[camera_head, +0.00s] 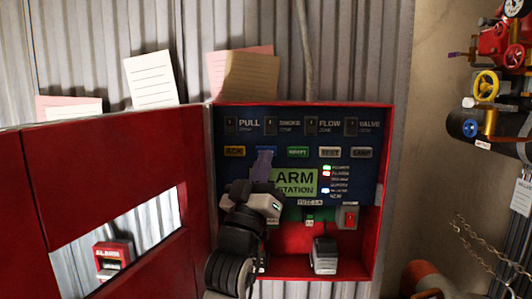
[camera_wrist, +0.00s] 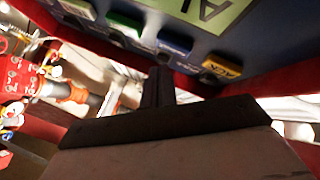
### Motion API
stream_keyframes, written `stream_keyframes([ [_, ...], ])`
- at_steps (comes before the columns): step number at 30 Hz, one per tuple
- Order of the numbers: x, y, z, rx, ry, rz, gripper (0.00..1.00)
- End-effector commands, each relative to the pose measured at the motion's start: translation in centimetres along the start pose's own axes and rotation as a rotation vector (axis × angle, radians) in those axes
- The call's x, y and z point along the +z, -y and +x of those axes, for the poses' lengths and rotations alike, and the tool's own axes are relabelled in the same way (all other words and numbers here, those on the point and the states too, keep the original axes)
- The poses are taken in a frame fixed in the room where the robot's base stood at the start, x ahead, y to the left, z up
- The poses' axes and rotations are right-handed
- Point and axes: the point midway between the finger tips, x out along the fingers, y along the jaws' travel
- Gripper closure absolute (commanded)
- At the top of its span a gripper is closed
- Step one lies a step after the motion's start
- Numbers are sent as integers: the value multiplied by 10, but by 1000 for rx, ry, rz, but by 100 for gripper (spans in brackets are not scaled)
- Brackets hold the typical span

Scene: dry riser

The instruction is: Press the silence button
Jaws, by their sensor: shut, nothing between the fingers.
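The open red alarm station panel (camera_head: 388,190) holds a row of labelled buttons on a dark blue face. The blue silence button sits between the yellow ACK button (camera_head: 234,152) and the green reset button (camera_head: 298,152); my fingers largely cover it in the head view. In the wrist view the blue button (camera_wrist: 175,43) shows beside the yellow ACK button (camera_wrist: 222,68) and the green one (camera_wrist: 125,22). My gripper (camera_head: 263,160) is shut and empty, its tips over the blue button's place. I cannot tell whether they touch it.
The red cabinet door (camera_head: 100,180) stands open at left, with a window. A red switch (camera_head: 348,217) and a grey device (camera_head: 325,255) sit low in the cabinet. Red valve piping with a yellow handwheel (camera_head: 487,85) is at right. Paper notes stand above.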

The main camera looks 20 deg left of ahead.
Motion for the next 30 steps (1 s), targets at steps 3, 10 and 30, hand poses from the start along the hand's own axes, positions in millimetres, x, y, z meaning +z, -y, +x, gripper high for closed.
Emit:
stream_keyframes([
  [3, -6, -7, -9, 1, -1, 0, 100],
  [10, -17, -18, -24, 0, 0, 1, 100],
  [30, -21, -22, -30, 0, 0, 1, 100],
])
